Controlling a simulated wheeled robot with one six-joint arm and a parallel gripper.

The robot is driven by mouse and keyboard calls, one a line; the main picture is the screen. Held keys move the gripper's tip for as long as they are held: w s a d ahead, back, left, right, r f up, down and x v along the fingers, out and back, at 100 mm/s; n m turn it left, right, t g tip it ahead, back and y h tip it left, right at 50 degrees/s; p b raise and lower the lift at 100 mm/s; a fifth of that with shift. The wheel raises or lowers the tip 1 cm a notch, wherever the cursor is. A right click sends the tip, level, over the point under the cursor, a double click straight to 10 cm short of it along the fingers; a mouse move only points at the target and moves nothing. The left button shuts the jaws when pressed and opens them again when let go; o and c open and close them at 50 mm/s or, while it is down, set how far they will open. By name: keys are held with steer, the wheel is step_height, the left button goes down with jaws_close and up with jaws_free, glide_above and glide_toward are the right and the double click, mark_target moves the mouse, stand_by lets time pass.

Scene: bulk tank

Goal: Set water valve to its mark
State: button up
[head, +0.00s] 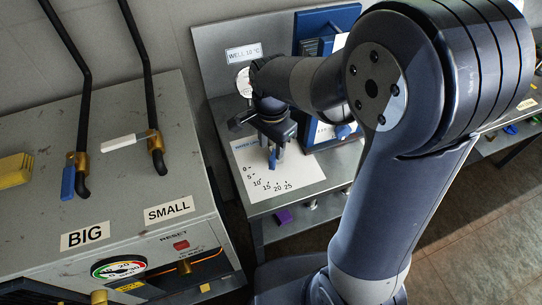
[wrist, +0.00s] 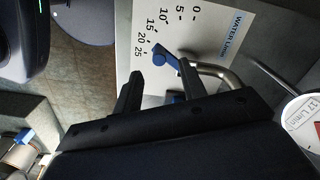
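The water valve's blue lever (head: 272,158) shows below my gripper (head: 274,132) in the head view, in front of a white scale plate (head: 300,178) marked 0 to 25. In the wrist view the lever (wrist: 160,54) lies by a bent metal pipe and points toward the higher numbers on the plate (wrist: 190,18); its exact reading is unclear. A round white tag (wrist: 303,118) reads "17 L/min". My gripper (wrist: 146,82) has its two dark fingers apart, with nothing seen between them. The lever is just beyond the fingertips; whether they touch is unclear.
A grey box with blue (head: 68,182) and white (head: 118,143) levers, labelled BIG and SMALL, stands at the left. A blue panel (head: 312,28) rises behind the valve bench. My arm hides much of the right side.

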mark_target(272, 159)
step_height(272, 159, down, 6)
steer(key=shift+f, duration=0.1)
stand_by(0.4)
jaws_close()
stand_by(0.4)
